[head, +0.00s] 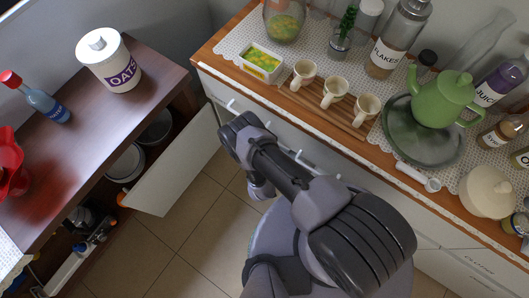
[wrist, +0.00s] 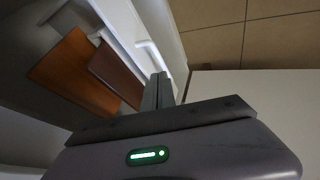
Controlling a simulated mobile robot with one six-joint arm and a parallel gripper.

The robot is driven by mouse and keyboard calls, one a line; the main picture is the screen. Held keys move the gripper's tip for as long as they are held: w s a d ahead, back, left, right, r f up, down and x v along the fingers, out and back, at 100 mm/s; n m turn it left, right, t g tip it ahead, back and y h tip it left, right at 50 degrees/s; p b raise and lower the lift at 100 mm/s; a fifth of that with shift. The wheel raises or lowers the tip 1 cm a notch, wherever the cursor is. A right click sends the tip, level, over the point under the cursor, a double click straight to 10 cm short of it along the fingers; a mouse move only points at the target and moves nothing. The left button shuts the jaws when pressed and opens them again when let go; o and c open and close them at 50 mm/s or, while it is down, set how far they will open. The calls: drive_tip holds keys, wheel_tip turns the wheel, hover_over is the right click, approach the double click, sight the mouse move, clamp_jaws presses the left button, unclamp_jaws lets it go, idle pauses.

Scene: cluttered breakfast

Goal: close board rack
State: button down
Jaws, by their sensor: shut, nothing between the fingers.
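In the wrist view, two brown wooden boards (wrist: 78,75) stand in a white rack or compartment at the upper left. The white wall beside them carries a pale bar handle (wrist: 155,55). My gripper (wrist: 161,78) is shut and empty, and its fingertips appear close to the lower end of that handle; I cannot tell whether they touch. In the head view the boards are not visible, and my arm covers part of the counter front. I cannot make out the fingertips there.
A white cabinet door (head: 176,172) stands open at the left, with plates (head: 127,163) inside. A dark wood counter holds an oats canister (head: 110,62). The right counter (head: 228,45) is crowded with cups, a green teapot (head: 440,98) and bottles. Tiled floor (head: 165,250) is clear between them.

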drive_tip(key=w+f+b, duration=0.2)
drive_tip(key=w+d+f+b, duration=0.1)
drive_tip(key=w+f+b, duration=0.1)
drive_tip(key=w+f, duration=0.1)
drive_tip(key=w+d+f+b, duration=0.1)
drive_tip(key=w+f+b, duration=0.1)
drive_tip(key=w+b, duration=0.1)
drive_tip(key=shift+w+f, duration=0.1)
drive_tip(key=shift+f, duration=0.3)
drive_tip(key=shift+w+d+r, duration=0.1)
drive_tip(key=shift+w+d, duration=0.1)
drive_tip(key=shift+w, duration=0.15)
